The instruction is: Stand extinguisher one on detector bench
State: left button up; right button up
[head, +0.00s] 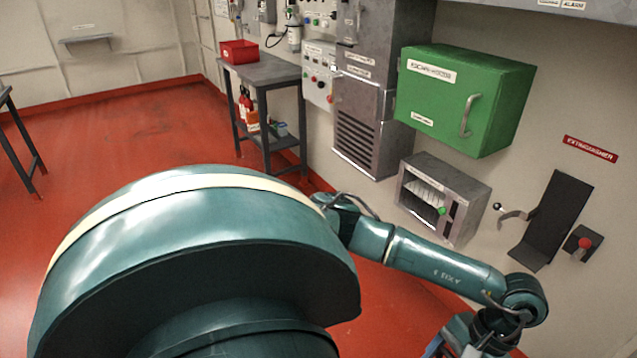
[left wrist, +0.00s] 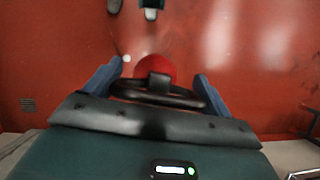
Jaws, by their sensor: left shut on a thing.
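In the left wrist view my left gripper (left wrist: 159,72) is shut on the black handle (left wrist: 158,95) of a red extinguisher (left wrist: 150,66), seen from above between the two blue fingers. Its lower part is hidden and I cannot read a number on it. Red floor shows beyond it. In the head view a teal arm of mine reaches to the lower right; the frame edge hides the extinguisher. My right gripper is not identifiable.
A red bin (head: 239,51) sits on the grey bench, with red bottles (head: 245,104) below. The black wall bracket (head: 553,221) under the extinguisher sign (head: 590,149) is empty. A green cabinet (head: 470,98) and grey box (head: 442,198) protrude from the wall. Red floor (head: 130,130) is open at left.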

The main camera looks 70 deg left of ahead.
aim_at(253, 73)
jog(key=j+u, duration=0.15)
jog(key=u, duration=0.25)
jog(key=i+j+u, duration=0.1)
jog(key=j+u, duration=0.15)
jog(key=i+j+u, duration=0.2)
jog(key=j, duration=0.3)
jog(key=i+j+u, duration=0.45)
jog(key=j+u, duration=0.2)
jog(key=i+j+u, duration=0.2)
jog(key=u, duration=0.25)
jog(key=i+j+u, duration=0.4)
jog(key=i+u, duration=0.4)
jog(key=i, duration=0.25)
jog(key=i+j, duration=0.1)
jog(key=i, duration=0.8)
jog(key=i+z, duration=0.2)
jog(key=i, duration=0.2)
jog(key=i+j+z, duration=0.25)
jog(key=i+l, duration=0.05)
jog(key=i, duration=0.05)
